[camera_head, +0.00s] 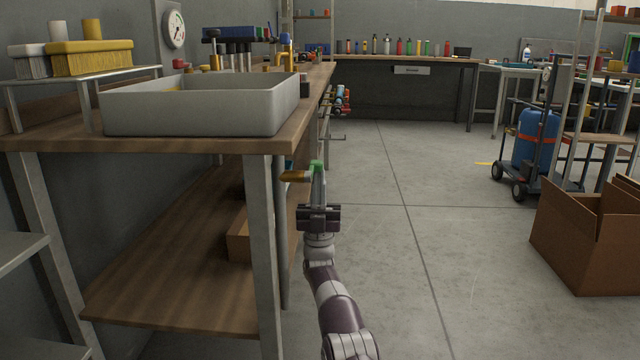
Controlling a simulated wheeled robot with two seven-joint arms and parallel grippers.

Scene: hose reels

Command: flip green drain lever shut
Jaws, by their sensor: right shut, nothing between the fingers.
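A small green piece (317,164), which looks like the drain lever, shows just past the right end of an orange-brown fitting (295,176), beside the bench's front right leg. My right gripper (319,177) comes up from below with its fingers shut and nothing between them. Its fingertips overlap the lower edge of the green piece in the picture; I cannot tell whether they touch it. The gripper hides part of the lever, so its angle is unclear. My left gripper is out of view.
A grey tray (190,122) stands on the wooden bench (130,144). The metal bench leg (264,240) is close left of my right arm. Colourful fittings (342,100) stick out farther along the bench. Open floor (450,250) lies to the right, with a cardboard box (582,245) beyond.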

